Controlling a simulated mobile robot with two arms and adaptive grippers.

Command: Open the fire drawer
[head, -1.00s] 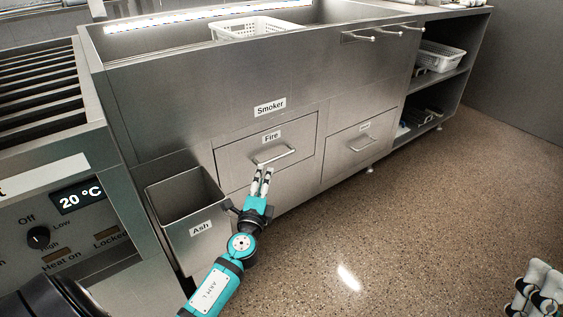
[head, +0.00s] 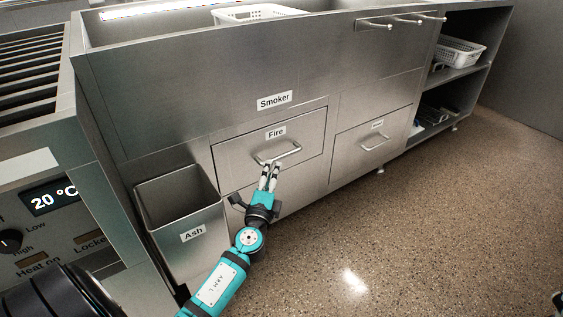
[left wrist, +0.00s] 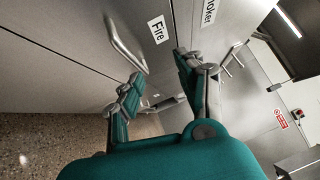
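The fire drawer (head: 232,158) is a steel front labelled "Fire" under the smoker panel, and it looks shut. Its bar handle (head: 292,152) runs across the front; in the left wrist view the handle (left wrist: 124,44) is at upper left beside the "Fire" label. My left gripper (head: 270,166) is just below the handle in the head view, its fingertips pointing up at it. In the left wrist view my left gripper (left wrist: 158,66) has its fingers apart with nothing held between them. The handle lies outside the gap there; contact is not clear.
An open ash bin (head: 185,205) stands left of the drawer, close to my left arm. A second drawer (head: 365,150) is to the right. Shelves with a white basket (head: 460,52) are farther right. The speckled floor (head: 430,220) in front is clear.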

